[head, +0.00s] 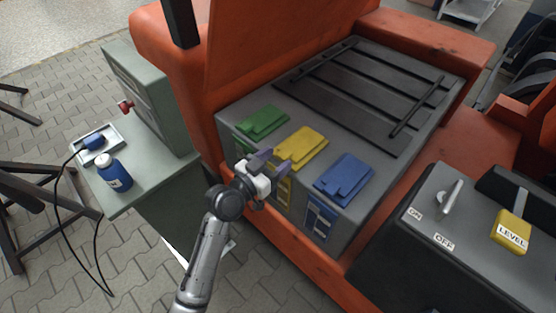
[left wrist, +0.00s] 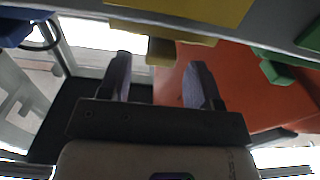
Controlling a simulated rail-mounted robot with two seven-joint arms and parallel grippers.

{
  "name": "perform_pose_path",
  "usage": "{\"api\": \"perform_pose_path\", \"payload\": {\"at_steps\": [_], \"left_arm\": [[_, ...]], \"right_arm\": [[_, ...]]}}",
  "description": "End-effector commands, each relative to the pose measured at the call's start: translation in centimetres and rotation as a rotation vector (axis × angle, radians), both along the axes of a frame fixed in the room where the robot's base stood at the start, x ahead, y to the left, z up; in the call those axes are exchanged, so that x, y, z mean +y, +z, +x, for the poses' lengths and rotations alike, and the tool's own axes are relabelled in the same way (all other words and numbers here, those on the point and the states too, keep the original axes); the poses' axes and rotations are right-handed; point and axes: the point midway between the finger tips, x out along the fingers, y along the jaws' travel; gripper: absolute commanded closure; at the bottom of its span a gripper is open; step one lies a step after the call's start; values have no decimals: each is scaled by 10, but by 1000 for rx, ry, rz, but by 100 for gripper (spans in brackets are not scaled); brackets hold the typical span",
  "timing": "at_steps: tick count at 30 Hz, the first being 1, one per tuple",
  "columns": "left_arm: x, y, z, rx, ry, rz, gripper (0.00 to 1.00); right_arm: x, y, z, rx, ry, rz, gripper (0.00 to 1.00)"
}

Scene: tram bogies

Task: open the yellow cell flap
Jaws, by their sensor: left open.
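The yellow cell flap (head: 302,147) lies flat on top of the grey box, between a green flap (head: 262,122) and a blue flap (head: 345,178). My left gripper (head: 270,161) is at the box's front edge, close to the yellow flap's near end. Its two purple fingers are apart with nothing between them. In the left wrist view the open fingers (left wrist: 160,64) point toward the yellow flap (left wrist: 190,8) and its protruding tab (left wrist: 180,50). I cannot tell whether they touch it. My right gripper is not in view.
The grey box (head: 365,200) sits in an orange frame (head: 300,268). A grey cabinet with a blue bottle (head: 114,174) stands at the left. A dark console with a lever (head: 451,198) and a yellow LEVEL block (head: 511,233) is at the right.

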Motion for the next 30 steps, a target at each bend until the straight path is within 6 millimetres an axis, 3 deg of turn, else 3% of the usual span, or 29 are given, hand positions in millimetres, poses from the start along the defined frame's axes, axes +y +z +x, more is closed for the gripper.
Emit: {"api": "perform_pose_path", "payload": {"at_steps": [15, 30], "left_arm": [[-8, 0, 8, -1, 0, 1, 43], [-7, 0, 8, 0, 0, 0, 90]], "right_arm": [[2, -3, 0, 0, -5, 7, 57], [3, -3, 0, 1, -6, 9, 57]]}}
